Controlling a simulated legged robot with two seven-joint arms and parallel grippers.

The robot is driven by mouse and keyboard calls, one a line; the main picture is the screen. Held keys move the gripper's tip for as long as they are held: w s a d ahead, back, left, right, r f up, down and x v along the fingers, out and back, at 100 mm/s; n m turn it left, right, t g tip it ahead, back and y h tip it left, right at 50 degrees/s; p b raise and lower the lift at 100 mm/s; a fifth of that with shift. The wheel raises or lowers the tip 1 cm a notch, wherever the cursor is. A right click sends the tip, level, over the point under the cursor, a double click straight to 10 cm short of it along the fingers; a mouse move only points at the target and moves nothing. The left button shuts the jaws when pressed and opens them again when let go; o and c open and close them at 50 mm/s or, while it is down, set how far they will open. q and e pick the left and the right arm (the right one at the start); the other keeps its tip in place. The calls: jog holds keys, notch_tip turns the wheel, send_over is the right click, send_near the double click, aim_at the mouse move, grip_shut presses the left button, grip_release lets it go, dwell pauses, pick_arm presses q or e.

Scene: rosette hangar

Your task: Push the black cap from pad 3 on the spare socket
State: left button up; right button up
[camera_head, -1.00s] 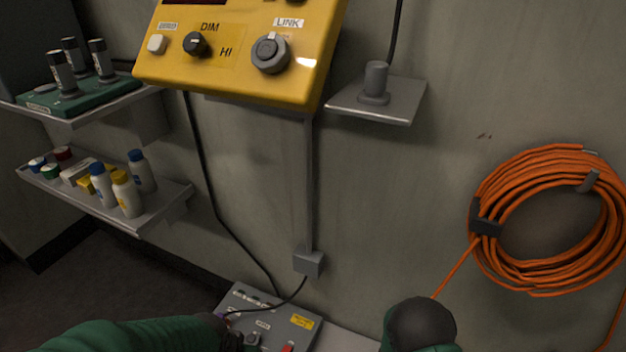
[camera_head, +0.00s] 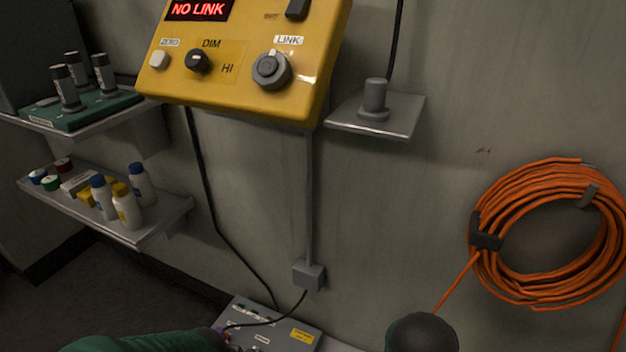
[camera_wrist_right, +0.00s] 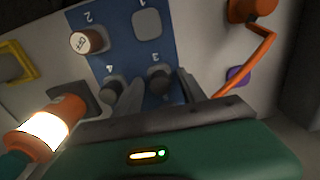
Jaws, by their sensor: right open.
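In the right wrist view a blue plate (camera_wrist_right: 180,58) carries numbered pads. A dark cap (camera_wrist_right: 158,84) stands at pad 3, and another dark cap (camera_wrist_right: 113,88) stands at pad 4. A white-topped cap marked OFF (camera_wrist_right: 88,41) is at pad 2; pad 1 (camera_wrist_right: 146,24) looks empty. My right gripper (camera_wrist_right: 158,98) is open, its fingers on either side of the pad 3 cap. Contact cannot be told. In the head view a grey upright socket-like post (camera_head: 375,100) stands on a wall bracket; no label marks it as spare. My left gripper (camera_head: 228,342) is mostly hidden at the bottom edge.
A yellow panel (camera_head: 225,85) reads NO LINK. A grey box (camera_head: 248,312) with a black cable lies below. Shelves (camera_head: 150,225) with bottles stand left; an orange hose coil (camera_head: 550,290) hangs right. The wrist view shows a glowing lamp (camera_wrist_right: 45,130) and an orange handle (camera_wrist_right: 262,40).

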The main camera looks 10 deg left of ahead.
dwell(0.5)
grip_shut()
dwell(0.3)
dwell(1.2)
jog(key=shift+r+p, duration=3.05)
jog(key=shift+p, duration=0.15)
jog(key=shift+a, duration=0.1)
